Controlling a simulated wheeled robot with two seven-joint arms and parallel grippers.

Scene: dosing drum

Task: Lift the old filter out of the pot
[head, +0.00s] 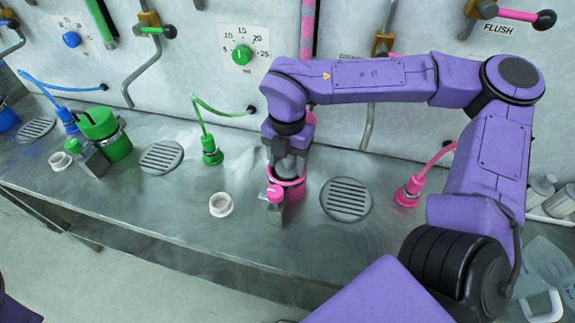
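The pot with pink parts stands on the metal counter under my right gripper (289,166). Its pink rim (291,182) shows just below the gripper, and a grey block with a pink knob (274,195) sits at its front. The gripper points down at the pot's mouth and covers its inside. I cannot tell whether its fingers are open or shut, or whether they touch a filter. No old filter is clearly visible in the pot. A small white ring-shaped cup (221,204) stands on the counter to the left. My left gripper is out of view.
A green pot (116,146) and another white cup (60,160) stand at the left. Round drain grates (346,199) are set in the counter. Green (211,152) and pink (409,190) hose fittings stand on it. The wall with dials (242,53) rises behind.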

